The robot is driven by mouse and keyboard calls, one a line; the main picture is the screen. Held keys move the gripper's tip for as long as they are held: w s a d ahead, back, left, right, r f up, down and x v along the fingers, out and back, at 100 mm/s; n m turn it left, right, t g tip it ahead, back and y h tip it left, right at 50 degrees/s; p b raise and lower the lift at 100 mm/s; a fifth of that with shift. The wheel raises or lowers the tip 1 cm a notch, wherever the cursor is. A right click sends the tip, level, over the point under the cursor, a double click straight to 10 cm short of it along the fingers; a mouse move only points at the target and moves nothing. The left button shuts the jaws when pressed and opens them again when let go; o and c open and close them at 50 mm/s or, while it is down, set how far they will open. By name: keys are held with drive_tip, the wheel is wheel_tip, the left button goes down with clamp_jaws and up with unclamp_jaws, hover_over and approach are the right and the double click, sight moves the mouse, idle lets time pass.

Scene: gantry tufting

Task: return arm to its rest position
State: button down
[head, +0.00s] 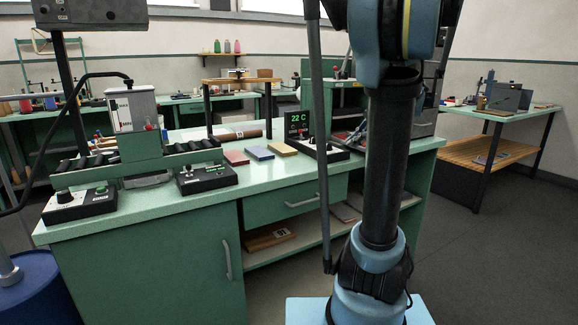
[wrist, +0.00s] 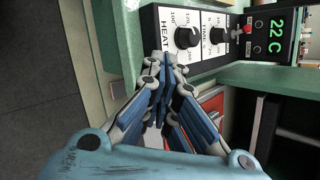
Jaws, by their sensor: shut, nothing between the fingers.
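My gripper (wrist: 163,66) is shut and empty, its blue-grey fingers meeting at the tips in the wrist view. The tips are close to the front of a black control box (wrist: 205,38) with a HEAT dial (wrist: 186,38), a second dial and a red-knobbed switch (wrist: 247,29). I cannot tell if they touch it. A display beside it reads 22 C in green (wrist: 276,36).
The green bench (head: 150,230) has an open shelf (head: 290,235) below. On top are colored flat pieces (head: 258,152), a switch box (head: 206,178), a dial box (head: 80,204) and a roller machine (head: 133,115). A blue drum (head: 40,290) stands at left. Floor is clear at right.

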drive_tip(key=s+a+f+n+g+h, duration=0.1)
drive_tip(key=s+a+f+n+h, duration=0.1)
drive_tip(key=s+f+n, duration=0.5)
drive_tip(key=s+a+f+n+g+h, duration=0.2)
drive_tip(key=s+f+n+h, duration=0.3)
drive_tip(key=s+f, duration=0.9)
drive_tip(key=s+n, duration=0.2)
drive_tip(key=s, duration=0.5)
drive_tip(key=shift+a+n, duration=0.35)
drive_tip(key=shift+n, duration=0.05)
drive_tip(key=shift+w+f, duration=0.1)
drive_tip(key=shift+w+f, duration=0.15)
drive_tip(key=shift+w, duration=0.2)
